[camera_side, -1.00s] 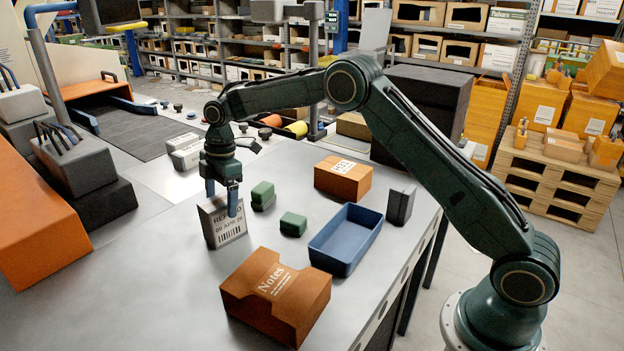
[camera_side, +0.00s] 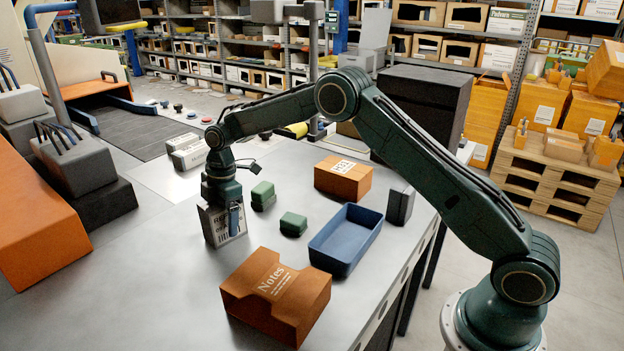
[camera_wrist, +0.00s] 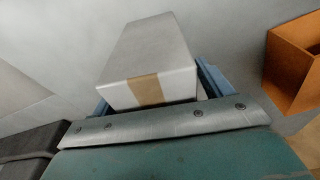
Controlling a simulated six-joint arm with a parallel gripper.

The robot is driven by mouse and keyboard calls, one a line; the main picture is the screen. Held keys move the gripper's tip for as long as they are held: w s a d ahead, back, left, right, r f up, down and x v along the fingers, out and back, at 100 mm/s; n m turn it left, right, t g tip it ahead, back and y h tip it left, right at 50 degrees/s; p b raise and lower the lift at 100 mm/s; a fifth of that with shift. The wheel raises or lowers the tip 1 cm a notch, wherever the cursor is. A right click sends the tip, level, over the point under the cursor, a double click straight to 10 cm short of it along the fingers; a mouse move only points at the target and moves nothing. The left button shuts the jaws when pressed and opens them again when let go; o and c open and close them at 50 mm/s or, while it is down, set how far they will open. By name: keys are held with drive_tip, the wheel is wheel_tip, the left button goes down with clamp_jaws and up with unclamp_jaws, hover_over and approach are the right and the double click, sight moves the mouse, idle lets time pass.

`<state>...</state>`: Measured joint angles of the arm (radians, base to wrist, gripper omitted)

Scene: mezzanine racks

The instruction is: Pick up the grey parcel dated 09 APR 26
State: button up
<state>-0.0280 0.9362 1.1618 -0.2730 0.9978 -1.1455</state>
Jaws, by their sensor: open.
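The grey parcel (camera_side: 216,230) stands upright on the grey table, with a printed label and barcode on its front. The label is partly covered by my gripper, so its date is hard to read now; the earlier side view shows 09 APR 26. My gripper (camera_side: 234,222) points down over the parcel, and a blue finger hangs in front of its right part. In the wrist view the parcel (camera_wrist: 150,65), with a tan tape strip, lies between the two blue fingers of my gripper (camera_wrist: 155,92). The jaws are open, one finger on each side.
Two green blocks (camera_side: 293,224) (camera_side: 262,195) stand right of the parcel. A blue tray (camera_side: 345,240), a brown Notes box (camera_side: 275,295), a brown H33 box (camera_side: 343,177) and a dark box (camera_side: 400,204) stand further right. Bare table lies left of the parcel.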

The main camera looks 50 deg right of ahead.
drive_tip(key=shift+f, duration=0.2)
idle(0.9)
drive_tip(key=shift+c, duration=0.2)
drive_tip(key=c, duration=1.2)
drive_tip(key=shift+r, duration=0.1)
drive_tip(key=shift+r, duration=5.2)
